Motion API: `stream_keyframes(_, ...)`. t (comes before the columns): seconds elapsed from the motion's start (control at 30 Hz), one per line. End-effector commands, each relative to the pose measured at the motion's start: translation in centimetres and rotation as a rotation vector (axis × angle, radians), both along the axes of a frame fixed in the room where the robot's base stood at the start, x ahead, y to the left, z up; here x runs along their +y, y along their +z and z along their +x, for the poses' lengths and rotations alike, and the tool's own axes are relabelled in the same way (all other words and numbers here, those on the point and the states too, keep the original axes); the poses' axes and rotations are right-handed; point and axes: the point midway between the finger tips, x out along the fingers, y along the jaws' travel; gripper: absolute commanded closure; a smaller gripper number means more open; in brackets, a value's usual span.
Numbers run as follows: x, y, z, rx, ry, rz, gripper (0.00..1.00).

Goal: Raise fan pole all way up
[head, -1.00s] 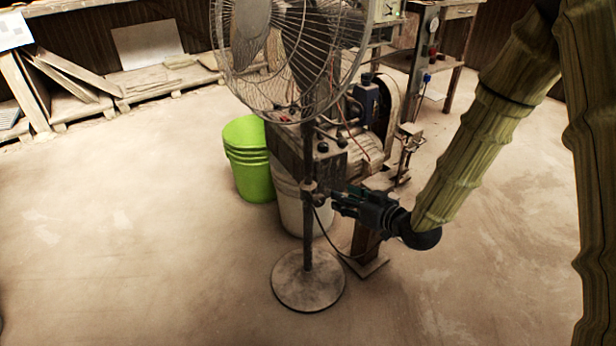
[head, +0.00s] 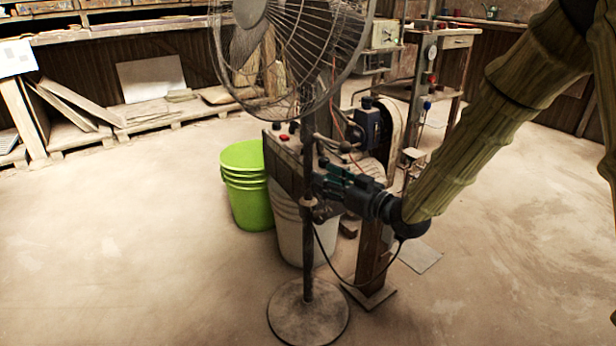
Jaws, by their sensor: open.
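The standing fan has a wire-caged head (head: 290,50) on a dark upright pole (head: 308,250), with a round base (head: 308,312) flat on the floor. A collar (head: 308,203) sits about midway up the pole. My gripper (head: 318,180) comes in from the right and is open at the pole, a little above the collar. Its fingertips are small and dark against the machine behind, so I cannot tell whether they touch the pole. The top of the fan cage is cut off by the picture edge.
Close behind the pole stand a pale bucket (head: 290,235), lime-green stacked buckets (head: 248,190) and a machine with a motor (head: 368,125). A cable (head: 325,258) hangs beside the pole. The floor (head: 130,250) at left is clear.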

Motion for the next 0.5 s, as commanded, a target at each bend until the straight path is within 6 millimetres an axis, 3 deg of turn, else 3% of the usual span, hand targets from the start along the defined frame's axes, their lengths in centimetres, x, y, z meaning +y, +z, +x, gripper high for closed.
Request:
stream_keyframes(0.3,3.6,-0.3,3.2,-0.001,0.001,-0.001,0.57)
stream_keyframes(0.5,4.7,-0.2,4.3,0.001,0.0,0.0,0.57)
